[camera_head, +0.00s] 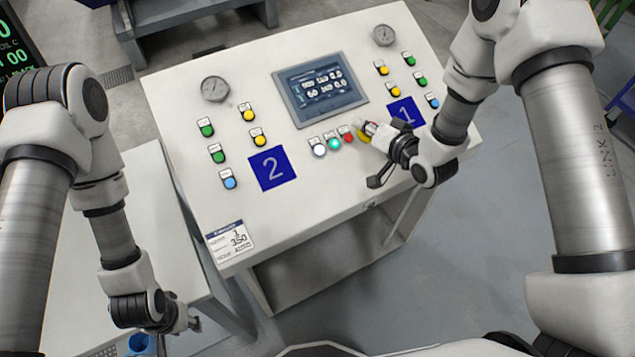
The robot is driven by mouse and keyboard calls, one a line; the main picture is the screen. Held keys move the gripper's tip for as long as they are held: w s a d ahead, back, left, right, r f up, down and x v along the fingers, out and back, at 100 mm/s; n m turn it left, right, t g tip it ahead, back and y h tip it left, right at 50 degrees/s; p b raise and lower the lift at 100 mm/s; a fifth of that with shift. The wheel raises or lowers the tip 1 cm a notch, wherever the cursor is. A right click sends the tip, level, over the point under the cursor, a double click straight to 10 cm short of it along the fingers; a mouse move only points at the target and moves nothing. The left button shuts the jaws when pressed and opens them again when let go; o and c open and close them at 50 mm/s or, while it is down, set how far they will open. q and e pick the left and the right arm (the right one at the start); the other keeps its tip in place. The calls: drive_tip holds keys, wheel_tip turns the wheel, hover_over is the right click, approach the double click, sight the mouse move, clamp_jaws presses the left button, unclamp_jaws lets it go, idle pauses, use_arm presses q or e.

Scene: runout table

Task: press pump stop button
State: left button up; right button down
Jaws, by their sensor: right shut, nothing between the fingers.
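The white control panel (330,200) carries a short row of centre buttons below its screen: a white one (319,151), a lit teal one (335,144) and a red one (348,139). A yellow button or collar (363,138) at the row's right end is partly hidden by my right gripper. The labels are too small to read, so I cannot tell which is pump stop. My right gripper (368,129) is shut and empty, its tips over the row's right end; contact cannot be told. My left gripper (192,324) hangs at lower left, away from the panel; its fingers are unclear.
A screen (320,88) and two gauges (215,89) (384,35) sit on the panel. A paper label (230,240) lies at the front left corner. A blue cup (141,344) is near my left gripper.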

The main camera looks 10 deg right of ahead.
sight(348, 138)
idle(0.4)
drive_tip(key=r+n+p, duration=0.1)
drive_tip(key=n, duration=0.5)
drive_tip(key=s+n+p, duration=0.1)
drive_tip(key=n, duration=0.6)
drive_tip(key=r+n+y+p, duration=0.1)
drive_tip(key=n+p, duration=0.1)
drive_tip(key=n, duration=0.4)
drive_tip(key=shift+s+d+r+g, duration=0.2)
drive_tip(key=shift+s+r+g, duration=0.1)
drive_tip(key=shift+g, duration=0.1)
drive_tip(key=shift+w, duration=0.1)
drive_tip(key=w+f+b, duration=0.1)
drive_tip(key=f+b, duration=0.1)
drive_tip(key=w+a+f+b, duration=0.1)
drive_tip(key=f+b, duration=0.1)
drive_tip(key=f, duration=0.1)
drive_tip(key=w+f+b, duration=0.1)
drive_tip(key=f+b, duration=0.1)
drive_tip(key=f, duration=0.1)
drive_tip(key=shift+w+a, duration=0.2)
drive_tip(key=shift+w, duration=0.1)
drive_tip(key=shift+f+b, duration=0.1)
drive_tip(key=shift+b, duration=0.2)
